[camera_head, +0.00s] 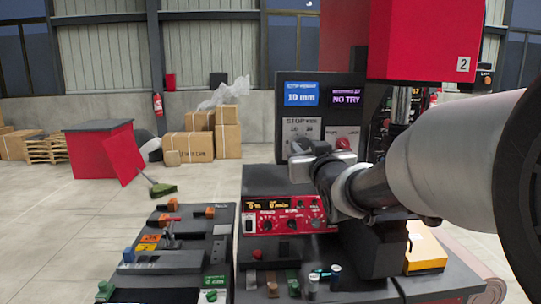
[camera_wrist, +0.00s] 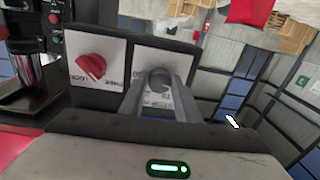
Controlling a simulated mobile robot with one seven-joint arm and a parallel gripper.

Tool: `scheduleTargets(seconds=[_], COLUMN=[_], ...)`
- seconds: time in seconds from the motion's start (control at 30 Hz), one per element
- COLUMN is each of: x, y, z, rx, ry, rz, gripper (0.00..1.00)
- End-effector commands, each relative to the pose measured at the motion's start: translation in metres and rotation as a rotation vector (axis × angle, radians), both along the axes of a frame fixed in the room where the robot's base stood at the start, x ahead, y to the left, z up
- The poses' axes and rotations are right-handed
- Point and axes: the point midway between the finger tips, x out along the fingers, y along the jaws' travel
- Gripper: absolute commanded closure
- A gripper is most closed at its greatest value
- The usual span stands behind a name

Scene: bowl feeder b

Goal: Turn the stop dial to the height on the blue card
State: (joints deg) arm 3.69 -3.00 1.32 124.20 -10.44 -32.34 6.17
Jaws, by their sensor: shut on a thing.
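The blue card (camera_head: 301,94) on the upright dark panel (camera_head: 283,110) appears to read 10 mm. Below it is a white plate (camera_head: 300,126) headed STOP, with small numbers that I cannot read surely. The dial's pointer and setting cannot be made out.
A red knob (camera_wrist: 91,66) sits on the plate beside the dial; it also shows in the head view (camera_head: 343,143). A purple card (camera_head: 346,97) reads NO TRY. A red control box (camera_head: 283,214) and dark consoles with several small parts stand below.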

Motion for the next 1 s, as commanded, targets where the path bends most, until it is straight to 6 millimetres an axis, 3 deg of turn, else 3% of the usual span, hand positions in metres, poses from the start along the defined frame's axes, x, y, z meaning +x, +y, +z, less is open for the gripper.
scheduleTargets(seconds=[0.6,1.0], x=[-0.0001,0.0], y=[0.0037,0.0042], z=[-0.0043,-0.0026], rx=[0.562,0.784], ry=[-0.001,0.001], rz=[0.001,0.001], gripper=[0.93,0.93])
